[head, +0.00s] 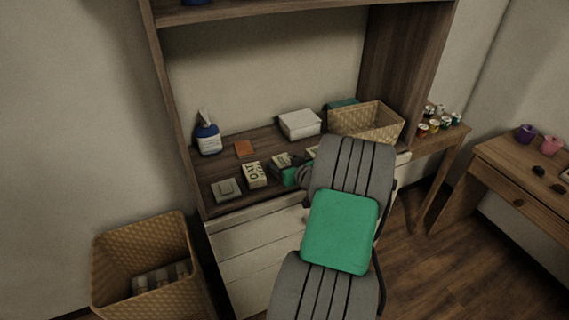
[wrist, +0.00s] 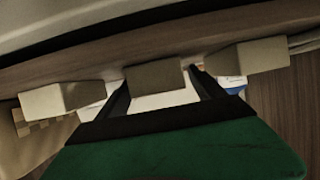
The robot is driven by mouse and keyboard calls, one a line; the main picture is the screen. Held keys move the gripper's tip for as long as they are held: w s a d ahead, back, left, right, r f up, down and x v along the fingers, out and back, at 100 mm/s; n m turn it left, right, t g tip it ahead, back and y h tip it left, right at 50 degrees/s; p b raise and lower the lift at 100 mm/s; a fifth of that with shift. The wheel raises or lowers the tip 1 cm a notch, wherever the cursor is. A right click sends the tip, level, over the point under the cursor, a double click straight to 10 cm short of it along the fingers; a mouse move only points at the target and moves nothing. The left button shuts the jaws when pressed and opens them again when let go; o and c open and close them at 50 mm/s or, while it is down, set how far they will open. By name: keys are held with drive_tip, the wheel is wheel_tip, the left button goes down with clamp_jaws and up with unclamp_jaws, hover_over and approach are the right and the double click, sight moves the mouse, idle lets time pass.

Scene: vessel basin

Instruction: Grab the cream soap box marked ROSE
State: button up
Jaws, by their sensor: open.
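Several cream soap boxes stand in a row on the shelf in the head view. One (head: 254,174) reads OAT. The middle box (head: 281,160) has a mark I cannot read, and another box (head: 312,152) is partly hidden by my arm. I cannot read ROSE on any. My green gripper (head: 290,177) is just in front of the middle box. In the wrist view my gripper (wrist: 158,80) is open, its dark fingers pointing towards a shaded box (wrist: 157,75) in the gap between them. Other boxes stand to its left (wrist: 60,98) and right (wrist: 250,64).
A soap dish (head: 226,190), a blue-white bottle (head: 208,138) and an orange item (head: 244,149) are left on the shelf. A white box (head: 300,124) and a wicker basket (head: 367,121) stand behind. A large basket (head: 148,258) stands at lower left.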

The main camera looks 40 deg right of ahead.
drive_tip(key=c, duration=1.5)
drive_tip(key=shift+r, duration=0.1)
